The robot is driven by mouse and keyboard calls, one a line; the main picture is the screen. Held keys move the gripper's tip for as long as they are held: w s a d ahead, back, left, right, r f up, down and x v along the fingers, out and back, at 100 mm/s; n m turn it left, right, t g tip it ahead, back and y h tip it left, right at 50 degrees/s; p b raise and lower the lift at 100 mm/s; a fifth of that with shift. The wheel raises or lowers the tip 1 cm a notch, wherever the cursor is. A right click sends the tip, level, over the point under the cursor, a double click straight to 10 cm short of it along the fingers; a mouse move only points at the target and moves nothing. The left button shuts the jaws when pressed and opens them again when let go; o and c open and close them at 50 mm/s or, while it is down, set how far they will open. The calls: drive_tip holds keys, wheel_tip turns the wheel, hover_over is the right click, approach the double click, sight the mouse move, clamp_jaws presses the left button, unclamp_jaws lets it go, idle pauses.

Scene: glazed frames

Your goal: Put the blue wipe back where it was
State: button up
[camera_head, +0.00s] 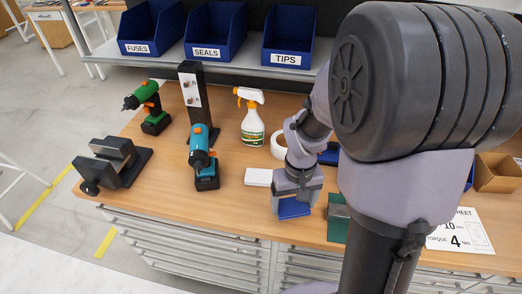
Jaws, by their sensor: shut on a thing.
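My gripper (295,198) points down over the front part of the wooden workbench (226,222). It is shut on the blue wipe (292,210), a flat blue piece that shows below the fingers. I cannot tell whether the wipe touches the bench top. The upper part of the wipe is hidden by the gripper.
A white block (258,177) lies just left of my gripper and a green block (338,226) to its right. A white tape roll (279,145) and a spray bottle (252,122) stand behind. A teal drill (203,160) and vise (113,164) are further left. My arm hides the right middle.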

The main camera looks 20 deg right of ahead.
sight(290, 199)
drive_tip(key=shift+w+d+f, duration=0.1)
drive_tip(key=shift+w+f, duration=0.1)
drive_tip(key=shift+w, duration=0.65)
drive_tip(key=shift+w+f, duration=0.2)
drive_tip(key=shift+f+b, duration=1)
drive_tip(key=shift+f, duration=0.45)
